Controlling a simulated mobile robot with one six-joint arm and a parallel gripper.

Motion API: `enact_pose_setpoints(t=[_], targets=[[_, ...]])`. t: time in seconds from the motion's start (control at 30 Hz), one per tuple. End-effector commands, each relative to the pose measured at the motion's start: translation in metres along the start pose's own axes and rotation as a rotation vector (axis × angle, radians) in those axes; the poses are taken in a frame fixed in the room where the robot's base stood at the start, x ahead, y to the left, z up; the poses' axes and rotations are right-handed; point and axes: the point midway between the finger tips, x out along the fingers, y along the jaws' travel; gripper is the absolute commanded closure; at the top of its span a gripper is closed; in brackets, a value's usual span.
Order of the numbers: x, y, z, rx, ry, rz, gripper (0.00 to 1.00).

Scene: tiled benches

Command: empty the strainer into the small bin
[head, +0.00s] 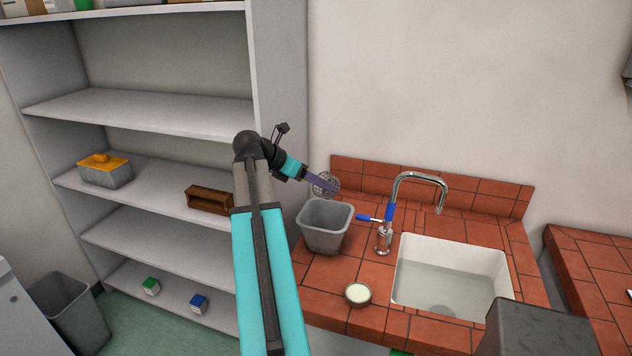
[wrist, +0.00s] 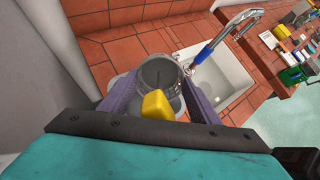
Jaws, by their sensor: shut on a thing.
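The strainer (head: 325,185) shows in the head view as a round grey mesh at my fingertips, tilted up on edge. In the wrist view, its round bowl (wrist: 160,72) lies beyond a yellow piece, apparently its handle, between my jaws. My gripper (head: 333,189) is shut on the strainer; its two purple fingers (wrist: 157,84) also show in the wrist view. The small grey bin (head: 325,232) stands upright on the tiled bench, just below the strainer. I cannot see what is in the strainer or down inside the bin.
A tap (head: 418,177) with blue parts stands right of the bin, beside a white sink (head: 450,249). A small bowl (head: 358,293) with pale contents sits at the bench front. Shelves (head: 150,110) stand left. A larger bin (head: 72,312) is on the floor.

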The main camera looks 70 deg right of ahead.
Motion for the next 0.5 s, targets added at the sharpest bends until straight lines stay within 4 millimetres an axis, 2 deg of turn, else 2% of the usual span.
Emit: enact_pose_setpoints(t=[0.5], targets=[[-0.0019,-0.0027,0.0125,0.0,0.145,0.027,0.66]])
